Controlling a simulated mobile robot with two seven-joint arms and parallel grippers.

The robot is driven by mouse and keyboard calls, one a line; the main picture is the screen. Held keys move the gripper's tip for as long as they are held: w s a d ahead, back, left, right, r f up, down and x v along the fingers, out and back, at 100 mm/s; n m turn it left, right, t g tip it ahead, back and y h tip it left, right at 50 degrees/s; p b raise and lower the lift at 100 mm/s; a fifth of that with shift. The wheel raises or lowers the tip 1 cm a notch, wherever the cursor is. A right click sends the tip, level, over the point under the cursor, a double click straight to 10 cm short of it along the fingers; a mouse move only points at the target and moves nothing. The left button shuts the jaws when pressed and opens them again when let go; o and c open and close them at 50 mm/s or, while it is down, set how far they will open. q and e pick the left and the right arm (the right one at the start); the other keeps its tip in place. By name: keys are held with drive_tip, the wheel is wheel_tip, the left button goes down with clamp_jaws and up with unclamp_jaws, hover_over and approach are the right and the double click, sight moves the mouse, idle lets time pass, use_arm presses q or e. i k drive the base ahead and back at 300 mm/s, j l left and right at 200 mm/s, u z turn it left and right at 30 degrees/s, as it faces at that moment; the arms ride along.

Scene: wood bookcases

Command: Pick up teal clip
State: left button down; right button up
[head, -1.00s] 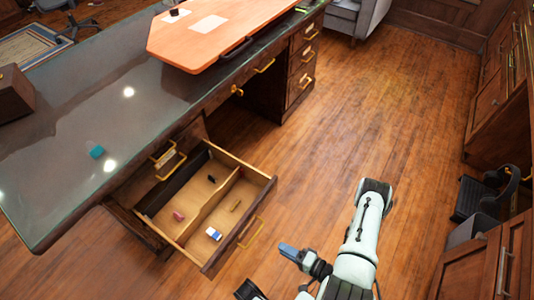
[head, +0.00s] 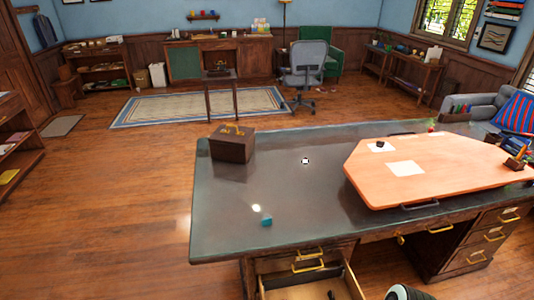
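The teal clip (head: 266,221) lies on the dark glossy top of the desk (head: 225,212), close to its front edge and above the open drawer. It looks like a small teal block at this distance. Neither of my grippers shows in the head view. Only a rounded white and black part of my arm shows at the bottom edge, right of the open drawer.
The open drawer (head: 356,286) juts out below the desk's front edge. A dark wooden box (head: 232,146) stands on the desk's far left. An orange board (head: 440,172) covers its right part. The desktop around the clip is mostly clear. Open floor (head: 120,190) lies to the left.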

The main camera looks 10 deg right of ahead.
sight(268, 221)
drive_tip(key=k+z, duration=0.1)
drive_tip(key=z, duration=0.35)
drive_tip(key=k+j+z, duration=0.1)
drive_tip(key=z, duration=0.35)
drive_tip(key=k+z, duration=0.2)
drive_tip(key=z, duration=0.25)
